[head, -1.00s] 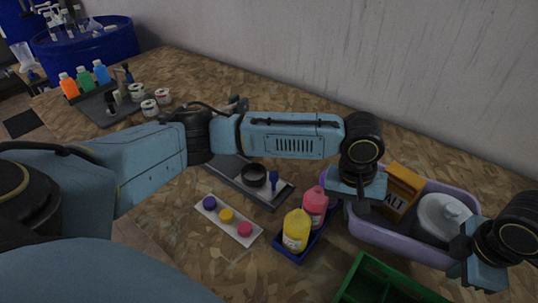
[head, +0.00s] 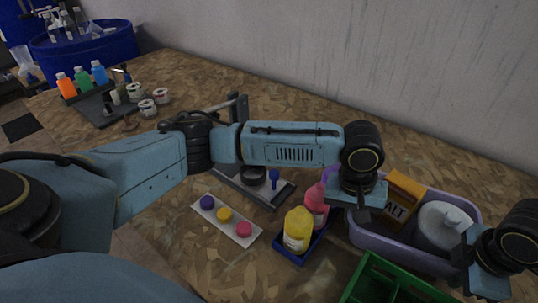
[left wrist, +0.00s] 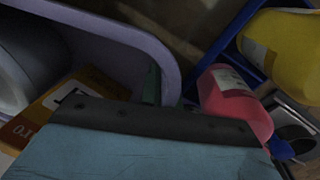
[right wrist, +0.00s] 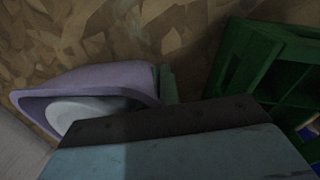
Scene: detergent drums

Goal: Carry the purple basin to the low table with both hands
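The purple basin (head: 385,241) is at the right of the head view. It holds an orange box marked "ALT" (head: 402,196) and a white rounded container (head: 441,223). My left gripper (head: 363,213) is shut on the basin's left rim; the rim also shows beside a finger in the left wrist view (left wrist: 172,62). My right gripper (head: 465,264) is shut on the near right end; in the right wrist view its fingers meet the basin's end (right wrist: 110,76). The fingertips are mostly hidden by the gripper bodies. I cannot make out a low table.
A green crate (head: 372,268) lies close in front of the basin. A blue tray (head: 290,252) with a yellow bottle (head: 297,230) and pink bottle (head: 315,203) is close to its left. A grey wall (head: 400,70) runs behind. The chipboard worktop is clear at the middle back.

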